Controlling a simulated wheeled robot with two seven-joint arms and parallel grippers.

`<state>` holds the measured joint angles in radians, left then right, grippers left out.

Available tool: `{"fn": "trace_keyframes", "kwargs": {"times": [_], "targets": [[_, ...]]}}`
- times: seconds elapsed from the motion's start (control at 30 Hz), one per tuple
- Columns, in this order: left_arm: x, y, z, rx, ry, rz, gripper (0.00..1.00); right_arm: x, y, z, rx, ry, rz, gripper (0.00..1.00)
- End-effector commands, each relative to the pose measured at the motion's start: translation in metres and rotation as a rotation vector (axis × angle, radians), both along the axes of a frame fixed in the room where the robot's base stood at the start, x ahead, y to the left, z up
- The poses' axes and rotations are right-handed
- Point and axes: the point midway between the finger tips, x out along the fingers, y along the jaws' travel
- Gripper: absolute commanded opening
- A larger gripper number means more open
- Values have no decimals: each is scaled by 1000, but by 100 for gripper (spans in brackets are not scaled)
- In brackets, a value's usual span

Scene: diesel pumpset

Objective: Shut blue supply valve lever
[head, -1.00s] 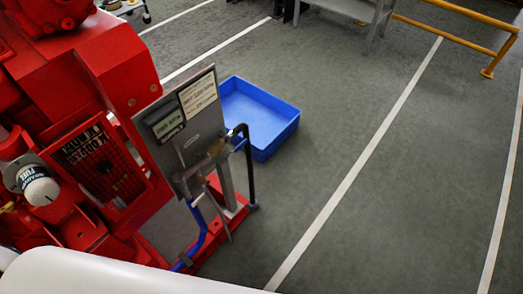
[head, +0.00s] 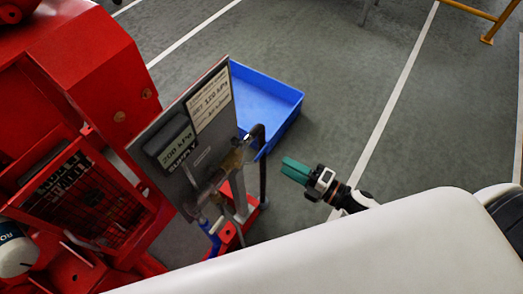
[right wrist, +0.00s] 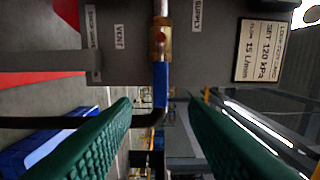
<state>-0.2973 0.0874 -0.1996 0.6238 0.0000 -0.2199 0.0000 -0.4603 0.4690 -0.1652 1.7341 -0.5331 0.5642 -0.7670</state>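The blue lever is hard to make out there. My left gripper is not in view.
The grey labelled panel (head: 170,110) stands beside the red pumpset (head: 90,70). A black bent pipe (head: 263,180) rises between the valves and my gripper. A blue bin (head: 275,88) lies on the floor behind.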

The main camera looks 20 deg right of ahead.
Motion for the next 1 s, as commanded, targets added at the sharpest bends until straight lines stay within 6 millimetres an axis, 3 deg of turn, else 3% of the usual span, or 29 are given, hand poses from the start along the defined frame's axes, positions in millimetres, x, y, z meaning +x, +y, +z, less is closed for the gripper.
{"fn": "trace_keyframes", "kwargs": {"times": [0.2, 0.4, 0.6, 0.9, 1.0], "targets": [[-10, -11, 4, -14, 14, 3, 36, 38, 28, 2, 4, -2, -2, 40], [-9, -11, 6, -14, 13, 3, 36, 64, 48, 1, 4, 1, -3, 40], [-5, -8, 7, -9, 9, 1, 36, 75, 58, 0, 3, 3, -4, 40], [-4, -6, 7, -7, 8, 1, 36, 76, 59, 0, 3, 4, -4, 40], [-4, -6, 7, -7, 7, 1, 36, 76, 59, 0, 3, 4, -4, 24]]}}
